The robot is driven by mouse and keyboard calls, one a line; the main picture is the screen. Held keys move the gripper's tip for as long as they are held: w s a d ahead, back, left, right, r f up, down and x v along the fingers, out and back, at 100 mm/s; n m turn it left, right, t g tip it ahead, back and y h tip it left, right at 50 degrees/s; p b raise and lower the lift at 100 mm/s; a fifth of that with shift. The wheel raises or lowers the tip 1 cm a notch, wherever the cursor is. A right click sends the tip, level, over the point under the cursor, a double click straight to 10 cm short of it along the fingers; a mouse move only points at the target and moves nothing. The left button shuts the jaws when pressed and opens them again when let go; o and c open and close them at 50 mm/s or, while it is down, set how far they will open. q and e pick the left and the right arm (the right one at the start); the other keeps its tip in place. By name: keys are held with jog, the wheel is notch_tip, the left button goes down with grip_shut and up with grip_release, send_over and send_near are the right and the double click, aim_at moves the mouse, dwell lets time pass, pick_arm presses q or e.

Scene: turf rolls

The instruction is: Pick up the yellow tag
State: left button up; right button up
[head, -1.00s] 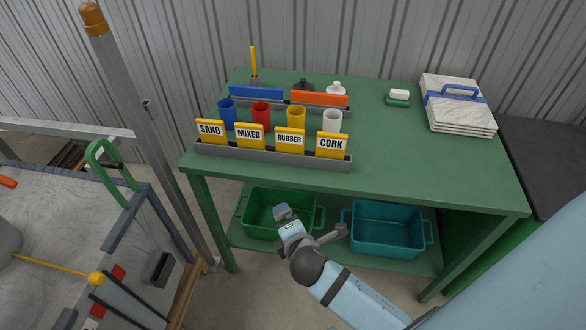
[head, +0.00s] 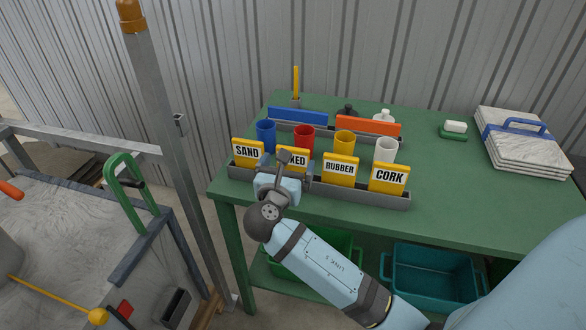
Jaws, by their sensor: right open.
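Several yellow tags with black lettering on white stand upright in a grey rack (head: 372,197) along the front of the green table. They read SAND (head: 247,152), a partly covered one ending in "XED" (head: 297,158), RUBBER (head: 340,169) and CORK (head: 388,178). My right gripper (head: 286,164) is open in front of the partly covered MIXED tag and hides its left and lower parts. Whether the fingers touch that tag I cannot tell. My left gripper is out of view.
Blue (head: 266,135), red (head: 304,138), yellow (head: 344,143) and white (head: 385,150) cups stand close behind the tags. Behind them is a rack with a blue panel (head: 297,117) and an orange panel (head: 368,126). The table's right middle is clear. A metal post (head: 170,130) rises at left.

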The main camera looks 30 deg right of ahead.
aim_at(292, 150)
jog(key=shift+r+x, duration=0.1)
jog(key=shift+x, duration=1.4)
jog(key=shift+r+x, duration=0.15)
jog(key=shift+x, duration=1.3)
jog(key=shift+w+a, duration=0.15)
jog(key=c, duration=0.9)
jog(key=shift+r, duration=0.1)
